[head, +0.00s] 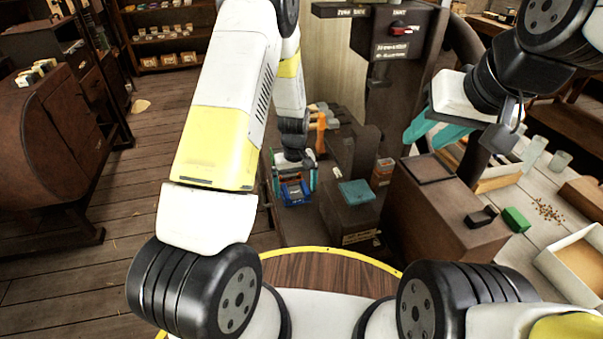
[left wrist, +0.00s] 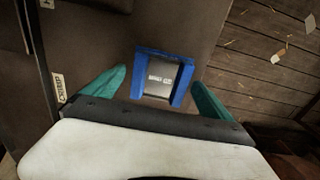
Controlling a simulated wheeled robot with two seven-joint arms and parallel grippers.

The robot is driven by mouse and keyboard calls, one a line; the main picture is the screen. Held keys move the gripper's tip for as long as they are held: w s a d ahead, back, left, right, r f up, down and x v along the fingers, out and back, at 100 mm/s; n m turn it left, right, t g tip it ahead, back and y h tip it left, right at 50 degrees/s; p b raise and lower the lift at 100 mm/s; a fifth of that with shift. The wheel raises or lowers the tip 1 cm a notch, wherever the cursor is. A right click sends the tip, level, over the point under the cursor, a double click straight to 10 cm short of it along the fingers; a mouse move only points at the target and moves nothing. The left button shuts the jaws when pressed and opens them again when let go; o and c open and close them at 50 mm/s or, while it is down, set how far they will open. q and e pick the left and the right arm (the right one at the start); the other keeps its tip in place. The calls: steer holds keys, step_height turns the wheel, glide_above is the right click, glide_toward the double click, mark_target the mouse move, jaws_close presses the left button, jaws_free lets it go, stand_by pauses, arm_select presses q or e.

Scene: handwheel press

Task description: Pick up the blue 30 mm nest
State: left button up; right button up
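The blue nest (head: 295,194) sits low on a brown surface beside the press, just below my left gripper in the head view. In the left wrist view the nest (left wrist: 165,77) is a blue frame with a grey metal middle bearing small, unreadable lettering. My left gripper (head: 294,182) is open, with its teal fingers (left wrist: 160,88) on either side of the nest. Whether the fingers touch the nest I cannot tell. My right gripper (head: 428,128) is at the right, its teal fingers pointing left, well away from the nest; its opening is not clear.
The dark press (head: 395,55) stands behind the nest. A block with a teal pad (head: 356,192) stands right of it. A brown cabinet (head: 440,205) and a bench with a green block (head: 516,219) and an open tray (head: 580,262) are further right. Wooden floor (head: 90,215) lies open at left.

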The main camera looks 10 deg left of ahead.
arm_select(q)
steer(key=c, duration=1.8)
steer(key=shift+c, duration=0.2)
steer(key=shift+r, duration=0.2)
